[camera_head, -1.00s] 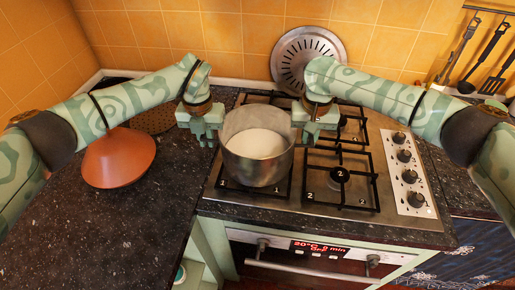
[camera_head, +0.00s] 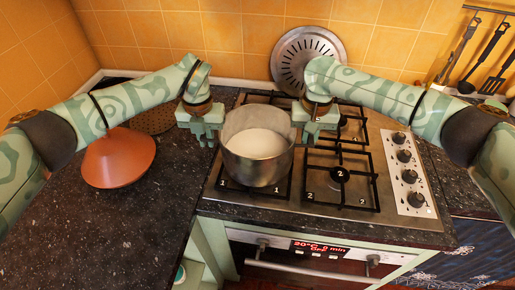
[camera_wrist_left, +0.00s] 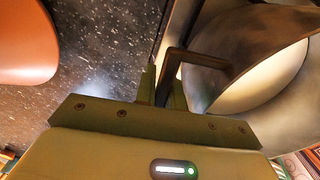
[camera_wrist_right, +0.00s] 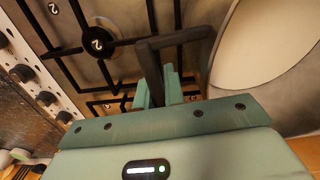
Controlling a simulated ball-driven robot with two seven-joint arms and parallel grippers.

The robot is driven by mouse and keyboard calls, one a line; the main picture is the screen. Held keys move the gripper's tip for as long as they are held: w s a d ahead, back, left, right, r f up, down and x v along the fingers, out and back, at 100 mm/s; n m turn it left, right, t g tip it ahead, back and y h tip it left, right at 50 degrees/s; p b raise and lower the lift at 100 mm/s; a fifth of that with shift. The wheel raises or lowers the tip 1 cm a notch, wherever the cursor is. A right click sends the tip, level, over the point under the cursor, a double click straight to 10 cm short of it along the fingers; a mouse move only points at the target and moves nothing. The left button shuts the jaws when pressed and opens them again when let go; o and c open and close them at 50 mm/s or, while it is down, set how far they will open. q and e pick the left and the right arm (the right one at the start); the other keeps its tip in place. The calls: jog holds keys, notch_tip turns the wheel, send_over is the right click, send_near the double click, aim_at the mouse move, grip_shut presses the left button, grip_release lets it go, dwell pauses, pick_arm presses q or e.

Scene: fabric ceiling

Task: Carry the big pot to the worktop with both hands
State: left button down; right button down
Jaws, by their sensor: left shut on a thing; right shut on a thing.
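The big pot (camera_head: 258,168) is a grey metal pot with pale contents, upright over the front-left burner of the stove (camera_head: 300,200). I cannot tell whether it touches the grate. My left gripper (camera_head: 212,138) is shut on the pot's left handle, a dark bar that shows in the left wrist view (camera_wrist_left: 178,62). My right gripper (camera_head: 302,135) is shut on the right handle, which shows in the right wrist view (camera_wrist_right: 150,58). The dark speckled worktop (camera_head: 130,225) lies left of the stove.
An orange cone-shaped lid (camera_head: 118,160) stands on the worktop at left. A round perforated metal disc (camera_head: 305,58) leans on the tiled wall. Stove knobs (camera_head: 404,155) are at right. The front of the worktop is clear.

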pick_arm(q)
jog(key=shift+r, duration=0.1)
pick_arm(e)
jog(key=shift+w+d+r, duration=0.1)
